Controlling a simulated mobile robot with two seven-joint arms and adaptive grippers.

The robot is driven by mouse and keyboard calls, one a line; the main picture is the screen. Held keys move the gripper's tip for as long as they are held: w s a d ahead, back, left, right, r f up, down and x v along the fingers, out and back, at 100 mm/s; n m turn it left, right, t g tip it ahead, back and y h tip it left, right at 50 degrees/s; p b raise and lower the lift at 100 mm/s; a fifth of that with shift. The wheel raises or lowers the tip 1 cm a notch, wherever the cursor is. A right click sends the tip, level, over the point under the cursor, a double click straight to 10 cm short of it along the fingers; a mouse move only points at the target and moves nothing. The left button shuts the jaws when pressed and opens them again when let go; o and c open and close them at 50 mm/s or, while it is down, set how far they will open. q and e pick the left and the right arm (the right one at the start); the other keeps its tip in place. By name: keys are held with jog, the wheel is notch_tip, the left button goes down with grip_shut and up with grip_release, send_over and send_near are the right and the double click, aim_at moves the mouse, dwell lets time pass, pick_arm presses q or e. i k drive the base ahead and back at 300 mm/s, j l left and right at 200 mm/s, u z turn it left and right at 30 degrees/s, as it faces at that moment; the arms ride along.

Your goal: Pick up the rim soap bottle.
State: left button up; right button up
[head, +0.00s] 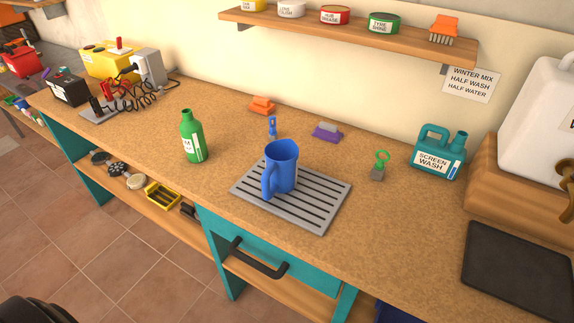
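A green bottle (193,137) with a white label stands upright on the wooden worktop, left of the grey slatted drip tray (322,217). Only part of its label shows, with a letter M, which fits the rim soap bottle. Nothing touches it, and its cap is dark green. Neither of my grippers can be made out in the head view. A dark rounded part at the bottom left corner may be mine, but no fingers show there.
A blue jug (281,168) stands on the drip tray, right of the bottle. Behind are an orange brush (262,105), a small blue item (272,126) and a purple brush (327,131). A teal screen wash can (439,152) stands right. Worktop around the bottle is clear.

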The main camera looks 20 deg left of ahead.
aim_at(191, 130)
jog(key=u, duration=1.35)
jog(key=i+j+z, duration=0.15)
jog(key=z, duration=0.35)
jog(key=i+j+z, duration=0.1)
jog(key=j+z, duration=0.15)
jog(key=z, duration=0.2)
